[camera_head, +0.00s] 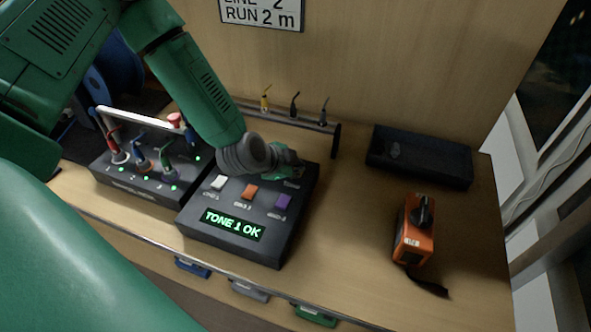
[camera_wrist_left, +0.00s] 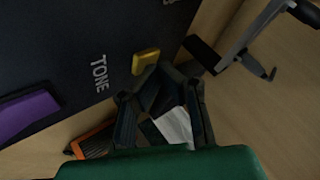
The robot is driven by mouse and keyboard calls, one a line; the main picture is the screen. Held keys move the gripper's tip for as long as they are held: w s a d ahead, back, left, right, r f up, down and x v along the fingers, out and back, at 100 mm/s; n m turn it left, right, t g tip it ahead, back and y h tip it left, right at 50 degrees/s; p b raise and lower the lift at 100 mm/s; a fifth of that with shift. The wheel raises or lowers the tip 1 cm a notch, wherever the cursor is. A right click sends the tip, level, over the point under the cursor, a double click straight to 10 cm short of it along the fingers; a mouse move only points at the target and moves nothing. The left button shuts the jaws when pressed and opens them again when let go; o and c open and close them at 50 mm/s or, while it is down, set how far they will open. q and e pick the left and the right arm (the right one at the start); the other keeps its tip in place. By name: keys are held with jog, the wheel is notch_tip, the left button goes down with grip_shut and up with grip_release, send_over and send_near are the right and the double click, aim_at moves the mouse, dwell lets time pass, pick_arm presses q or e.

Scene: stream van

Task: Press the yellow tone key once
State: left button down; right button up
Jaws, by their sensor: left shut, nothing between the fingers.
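The dark key box (camera_head: 232,249) stands on the bench with a lit display (camera_head: 233,225) reading "TONE 1 OK". White (camera_head: 219,182), orange (camera_head: 249,191) and purple (camera_head: 283,202) keys show on its top. In the left wrist view the yellow tone key (camera_wrist_left: 146,61) sits beside the label "TONE" (camera_wrist_left: 99,73). My left gripper (camera_head: 289,168) is at the box's far right corner, shut and empty, and covers the yellow key in the head view. In the left wrist view its fingertips (camera_wrist_left: 162,88) are close by the yellow key; contact cannot be told. My right gripper is not in view.
A panel (camera_head: 135,187) with several coloured plugs stands left of the box. A rack (camera_head: 300,122) with small hooks stands behind the gripper. A black case (camera_head: 419,157) and an orange device (camera_head: 412,246) with a strap lie right. Bench between box and device is clear.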

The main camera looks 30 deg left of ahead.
pick_arm(q)
jog(key=shift+d+r, duration=0.1)
jog(key=shift+d, duration=0.25)
jog(key=shift+d+r+p, duration=0.1)
jog(key=shift+r+p, duration=0.25)
jog(key=shift+r, duration=0.05)
jog(key=shift+r+p, duration=0.45)
jog(key=shift+a+f, duration=0.15)
jog(key=shift+a, duration=0.45)
jog(key=r+p, duration=0.1)
jog(key=r, duration=0.1)
jog(key=r+p, duration=0.1)
jog(key=p, duration=0.1)
jog(key=shift+d+r, duration=0.35)
jog(key=shift+d, duration=0.05)
jog(key=shift+a+r+p, duration=0.15)
jog(key=shift+r+p, duration=0.6)
jog(key=shift+r, duration=0.05)
jog(key=shift+a+f, duration=0.1)
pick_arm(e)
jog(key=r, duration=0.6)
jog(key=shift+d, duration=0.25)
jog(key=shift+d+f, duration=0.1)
